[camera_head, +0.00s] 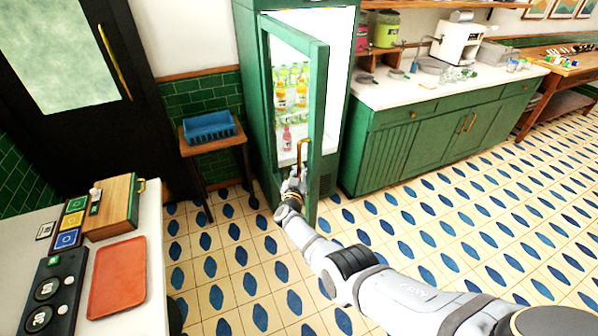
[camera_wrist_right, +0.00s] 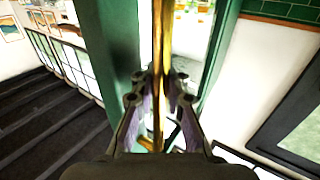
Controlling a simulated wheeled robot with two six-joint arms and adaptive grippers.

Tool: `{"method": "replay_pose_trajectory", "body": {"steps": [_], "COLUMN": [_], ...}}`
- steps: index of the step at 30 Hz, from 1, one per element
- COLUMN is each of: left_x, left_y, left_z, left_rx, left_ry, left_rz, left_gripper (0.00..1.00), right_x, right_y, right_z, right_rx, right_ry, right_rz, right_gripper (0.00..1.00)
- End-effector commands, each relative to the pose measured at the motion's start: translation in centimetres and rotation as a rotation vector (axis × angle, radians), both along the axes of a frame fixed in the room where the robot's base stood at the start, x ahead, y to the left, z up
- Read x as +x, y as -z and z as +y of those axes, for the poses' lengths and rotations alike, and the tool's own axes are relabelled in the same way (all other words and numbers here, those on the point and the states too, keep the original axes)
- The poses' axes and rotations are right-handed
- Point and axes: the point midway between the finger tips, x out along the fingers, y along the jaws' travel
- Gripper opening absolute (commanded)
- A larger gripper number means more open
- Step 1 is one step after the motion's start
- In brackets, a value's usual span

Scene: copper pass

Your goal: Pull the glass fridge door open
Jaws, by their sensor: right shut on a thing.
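The green fridge (camera_head: 255,90) stands at the back centre of the head view. Its green-framed glass door (camera_head: 316,105) stands ajar, swung out toward me, with bottles visible behind the glass. The brass door handle (camera_head: 301,150) is upright on the door; it also runs vertically through the right wrist view (camera_wrist_right: 162,45). My right gripper (camera_head: 297,174) is at the lower part of the handle. In the wrist view its two fingers (camera_wrist_right: 159,100) close around the bar from both sides. My left gripper is not in view.
A small wooden table (camera_head: 185,148) with a blue crate (camera_head: 209,128) stands left of the fridge. A green cabinet (camera_head: 390,150) with a white top is to its right. A white counter (camera_head: 150,240) with a red tray (camera_head: 118,277) is at left. Tiled floor before the door is clear except my arm.

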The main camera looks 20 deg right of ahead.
Motion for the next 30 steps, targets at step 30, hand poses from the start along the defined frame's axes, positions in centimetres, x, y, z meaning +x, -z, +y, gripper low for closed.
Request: {"method": "replay_pose_trajectory", "body": {"steps": [30], "left_x": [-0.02], "left_y": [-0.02], "left_z": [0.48], "left_rx": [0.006], "left_ry": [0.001], "left_rz": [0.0], "left_gripper": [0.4], "right_x": [-0.1], "right_y": [-0.05], "right_z": [0.03], "right_rx": [0.002], "right_ry": [0.003], "right_rz": [0.004], "right_gripper": [0.37]}}
